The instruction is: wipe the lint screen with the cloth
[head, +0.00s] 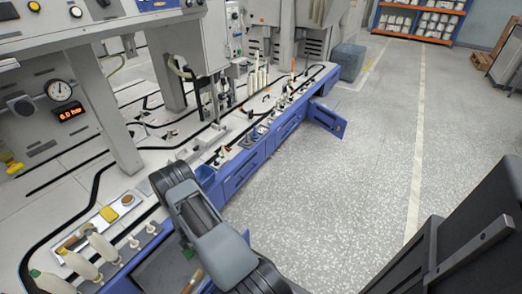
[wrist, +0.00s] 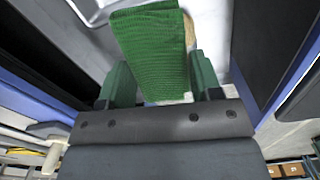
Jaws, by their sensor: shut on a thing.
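My gripper (wrist: 161,82) shows in the wrist view with a green finger on each side. It is shut on a green ribbed cloth (wrist: 150,45), which stands out beyond the fingers. Part of a round tan thing shows behind the cloth's right edge, against a pale grey surface. In the head view, my arm bends over an open drawer (head: 160,268) at the lower middle. A small green patch shows there beside my arm; I cannot tell whether it is cloth or finger. I cannot pick out the lint screen for certain in either view.
A brown-handled thing (head: 193,282) lies at the drawer's right side, close to my arm. Pale bobbins (head: 76,262) and a tray with a yellow sponge (head: 108,214) stand at the left.

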